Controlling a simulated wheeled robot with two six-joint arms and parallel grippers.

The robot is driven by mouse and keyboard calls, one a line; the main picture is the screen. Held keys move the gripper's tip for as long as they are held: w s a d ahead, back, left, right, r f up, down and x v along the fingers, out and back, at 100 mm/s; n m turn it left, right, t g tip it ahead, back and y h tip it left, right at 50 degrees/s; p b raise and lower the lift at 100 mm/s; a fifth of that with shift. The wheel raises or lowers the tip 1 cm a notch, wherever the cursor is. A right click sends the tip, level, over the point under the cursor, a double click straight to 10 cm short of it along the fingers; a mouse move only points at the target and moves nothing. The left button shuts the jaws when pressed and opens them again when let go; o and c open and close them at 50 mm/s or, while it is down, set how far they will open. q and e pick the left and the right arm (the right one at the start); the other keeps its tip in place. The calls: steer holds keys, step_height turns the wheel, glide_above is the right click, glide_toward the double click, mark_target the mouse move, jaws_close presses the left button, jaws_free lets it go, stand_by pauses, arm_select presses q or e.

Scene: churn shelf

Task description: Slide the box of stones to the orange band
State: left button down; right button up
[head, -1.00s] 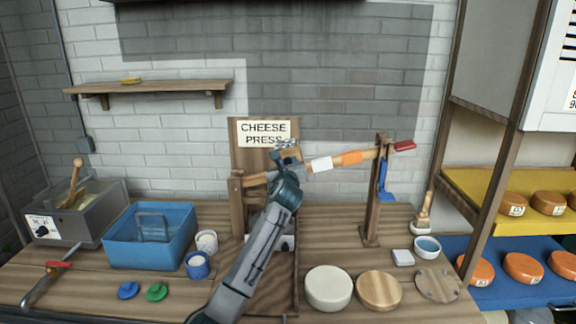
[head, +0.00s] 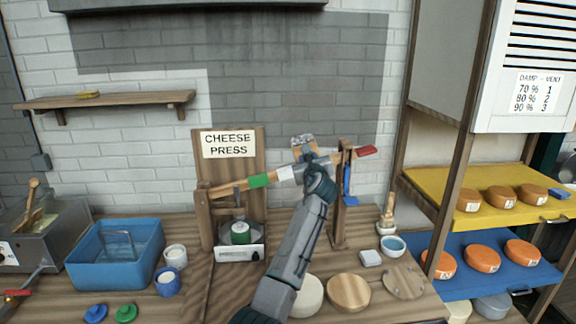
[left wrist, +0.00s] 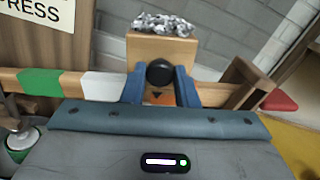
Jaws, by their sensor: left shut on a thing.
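The box of stones (head: 303,149) is a small wooden box with grey stones on top, sitting on the press's sloping lever. It also shows in the left wrist view (left wrist: 150,48), with a dark round knob (left wrist: 160,72) on its near face. My left gripper (left wrist: 160,84) is shut on the box at that knob. A bit of the orange band (left wrist: 158,98) shows between my fingers below the box; the rest is hidden by my gripper. The white band (head: 285,173) and green band (head: 259,180) lie left of the box. My right gripper is not in view.
A wooden post (head: 341,195) with a blue hanging piece (head: 350,190) stands just right of my gripper. The red lever end (head: 367,152) lies beyond it. Round boards lie in front.

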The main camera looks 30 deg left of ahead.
arm_select(q)
steer(key=shift+w+d+r, duration=0.2)
steer(key=shift+w+d, duration=0.1)
steer(key=shift+d, duration=0.25)
steer(key=shift+w+d+r, duration=0.15)
steer(key=shift+w+d, duration=0.15)
steer(key=shift+d, duration=0.2)
steer(key=c, duration=1.1)
jaws_free()
steer(key=shift+c, duration=0.2)
steer(key=b+v, duration=0.2)
steer(key=v, duration=0.8)
steer(key=shift+s+d+b, duration=0.3)
steer(key=shift+b, duration=0.1)
steer(key=shift+f, duration=0.2)
